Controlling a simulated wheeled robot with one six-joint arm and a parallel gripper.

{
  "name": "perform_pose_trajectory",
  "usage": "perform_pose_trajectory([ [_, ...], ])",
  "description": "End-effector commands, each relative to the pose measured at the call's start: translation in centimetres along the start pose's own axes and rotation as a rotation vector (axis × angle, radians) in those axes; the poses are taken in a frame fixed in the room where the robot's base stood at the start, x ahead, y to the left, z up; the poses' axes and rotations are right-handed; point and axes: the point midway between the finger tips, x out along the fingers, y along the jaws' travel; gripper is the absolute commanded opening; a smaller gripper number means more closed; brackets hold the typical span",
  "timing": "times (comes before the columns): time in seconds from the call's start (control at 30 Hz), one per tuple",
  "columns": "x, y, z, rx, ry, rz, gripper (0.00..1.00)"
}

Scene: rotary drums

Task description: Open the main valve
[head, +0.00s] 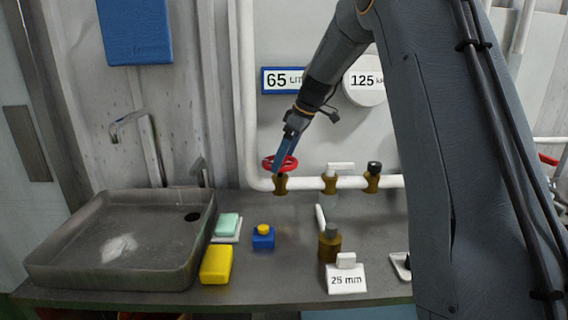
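A red handwheel (270,162) sits on a brass valve body (280,185) at the left end of the white horizontal pipe, by the back wall. My gripper (280,172) reaches down from the upper right, its blue fingers in front of the wheel and hiding part of it. The fingers overlap the wheel in this view; I cannot tell whether they touch or grip it. Two more brass fittings sit to the right on the pipe, one with a white lever (341,166) and one with a black knob (374,167).
A grey sink (60,272) with a tap stands at left. My arm hides the right side.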

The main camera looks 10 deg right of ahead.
Motion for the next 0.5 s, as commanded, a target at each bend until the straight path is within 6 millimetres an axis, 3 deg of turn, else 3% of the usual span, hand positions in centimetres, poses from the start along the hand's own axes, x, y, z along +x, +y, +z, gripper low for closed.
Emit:
perform_pose_trajectory([
  [0.5, -0.02, 0.67, -0.25, -0.359, 0.001, -0.145, 0.67],
])
